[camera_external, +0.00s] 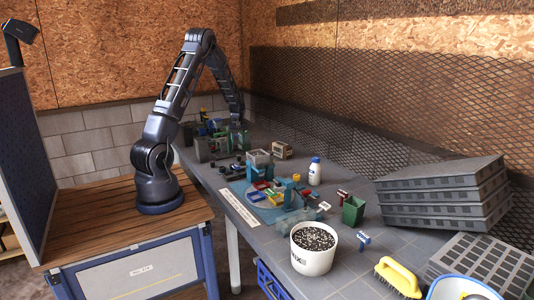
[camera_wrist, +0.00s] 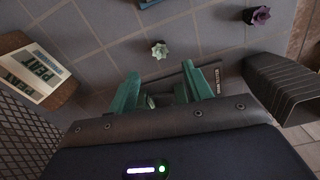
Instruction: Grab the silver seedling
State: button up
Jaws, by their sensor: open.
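A small pale silver-green seedling (camera_wrist: 160,50) with a rosette top stands on the grey tiled surface in the wrist view, just beyond my fingertips. My gripper (camera_wrist: 160,72) shows its two teal fingers spread apart, with the seedling ahead of the gap and not between them. A small pale thing lies low between the fingers, too hidden to name. In the external view my gripper (camera_external: 240,121) hangs low at the far end of the table, and I cannot make out the silver seedling there.
A purple seedling (camera_wrist: 257,16) stands to the upper right in the wrist view. A box labelled peat (camera_wrist: 35,72) is at the left, and a dark ribbed container (camera_wrist: 284,88) at the right. Green and grey containers (camera_external: 205,148) crowd the table near my gripper.

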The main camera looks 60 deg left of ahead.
jog(key=shift+a+f, duration=0.45)
jog(key=shift+f, duration=0.6)
send_over(239, 156)
jog(key=f, duration=0.2)
jog(key=a+f, duration=0.1)
jog(key=f, duration=0.1)
jog(key=shift+s+f, duration=0.15)
jog(key=shift+w+d+f, duration=0.15)
jog(key=shift+d+f, duration=0.05)
jog(key=shift+f, duration=1.25)
jog(key=shift+w+d+f, duration=0.1)
jog(key=shift+d+f, duration=0.05)
jog(key=shift+f, duration=1.3)
jog(key=c, duration=1)
